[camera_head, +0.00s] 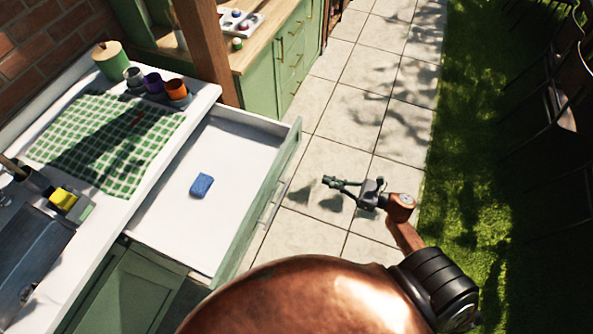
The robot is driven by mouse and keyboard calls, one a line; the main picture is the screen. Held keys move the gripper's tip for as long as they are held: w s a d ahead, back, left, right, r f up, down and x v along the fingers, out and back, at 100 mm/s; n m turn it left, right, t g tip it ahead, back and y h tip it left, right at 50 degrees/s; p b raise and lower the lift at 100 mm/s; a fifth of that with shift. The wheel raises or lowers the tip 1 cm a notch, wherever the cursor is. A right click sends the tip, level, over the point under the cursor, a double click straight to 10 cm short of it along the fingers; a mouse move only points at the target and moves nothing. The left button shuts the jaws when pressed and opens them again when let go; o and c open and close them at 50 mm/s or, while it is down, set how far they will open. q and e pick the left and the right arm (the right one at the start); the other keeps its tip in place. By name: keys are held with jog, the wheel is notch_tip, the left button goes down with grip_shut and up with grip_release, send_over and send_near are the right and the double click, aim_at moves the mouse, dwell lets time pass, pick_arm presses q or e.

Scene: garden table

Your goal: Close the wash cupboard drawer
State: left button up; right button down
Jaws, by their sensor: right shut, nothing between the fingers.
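The wash cupboard drawer (160,221) stands pulled out from the green wash cupboard (128,290). Its inside is white and its front (262,205) is green, with a long bar handle (277,203) on the outer face. A blue sponge (202,186) lies in the drawer. My right gripper (328,182) is shut and empty. It is to the right of the drawer front, over the paving, apart from the handle, with its fingers pointing left toward the drawer. My left gripper is not in view.
The white countertop holds a green checked cloth (98,143), a green lidded pot (110,62), several cups and a sink (40,262) with a yellow sponge (63,198). A wooden post (207,50) stands behind the drawer. Paving (345,130) to the right is clear; grass lies beyond.

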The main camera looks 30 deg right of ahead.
send_near(284, 165)
jog(key=x, duration=0.5)
jog(key=shift+w+a+r+p, duration=0.1)
jog(key=shift+w+a+p, duration=0.1)
jog(key=shift+p, duration=0.2)
jog(key=shift+w+a, duration=0.2)
jog(key=shift+w, duration=0.05)
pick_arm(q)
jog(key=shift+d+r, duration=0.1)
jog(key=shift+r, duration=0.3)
pick_arm(e)
jog(key=shift+w+a, duration=0.2)
jog(key=shift+w, duration=0.05)
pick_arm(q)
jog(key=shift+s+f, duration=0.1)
pick_arm(e)
jog(key=shift+w, duration=0.1)
